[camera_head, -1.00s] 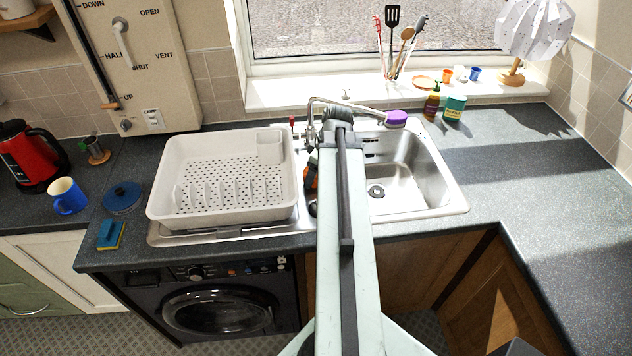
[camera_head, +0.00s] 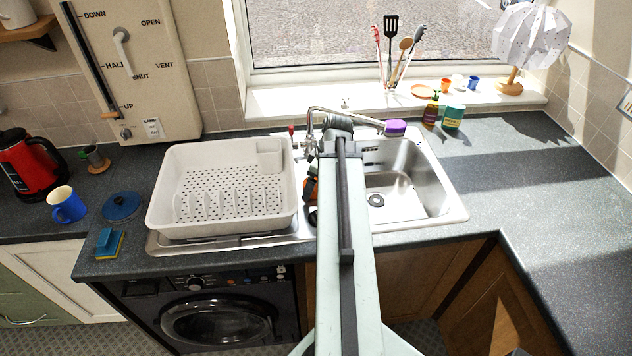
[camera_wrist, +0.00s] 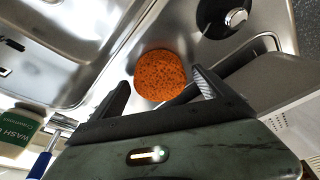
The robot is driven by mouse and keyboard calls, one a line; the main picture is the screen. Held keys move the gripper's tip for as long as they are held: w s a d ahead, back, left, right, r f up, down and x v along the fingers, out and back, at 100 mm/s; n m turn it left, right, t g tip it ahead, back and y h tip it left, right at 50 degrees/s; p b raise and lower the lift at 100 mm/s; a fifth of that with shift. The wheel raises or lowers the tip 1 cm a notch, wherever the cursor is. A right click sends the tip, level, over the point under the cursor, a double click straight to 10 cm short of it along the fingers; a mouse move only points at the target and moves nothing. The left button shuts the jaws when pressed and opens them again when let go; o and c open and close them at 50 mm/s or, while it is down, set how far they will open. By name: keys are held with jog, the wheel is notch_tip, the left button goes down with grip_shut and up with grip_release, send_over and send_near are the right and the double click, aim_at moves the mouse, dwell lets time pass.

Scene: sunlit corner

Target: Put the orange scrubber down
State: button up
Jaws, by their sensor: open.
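The orange scrubber (camera_wrist: 160,75) is a round, speckled pad in the wrist view. It sits between the two fingers of my gripper (camera_wrist: 160,79), which are spread apart with one on each side of it. Bare steel of the sink (camera_wrist: 110,60) shows around the pad. I cannot tell whether the pad rests on the steel or whether a finger touches it. In the head view my arm hides most of this spot; a small orange patch shows beside it, and I cannot tell what it is. The sink (camera_head: 452,208) also shows there.
The white dish rack (camera_head: 160,205) stands left of the sink. The tap (camera_head: 350,112) arches over it. A purple sponge (camera_head: 396,127), a brown bottle (camera_head: 431,112) and a green-labelled tub (camera_head: 453,117) are behind the sink. The right worktop (camera_head: 560,210) is largely clear.

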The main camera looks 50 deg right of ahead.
jog(key=p+v, duration=1)
jog(key=v, duration=0.1)
jog(key=shift+r, duration=0.15)
jog(key=shift+s, duration=0.1)
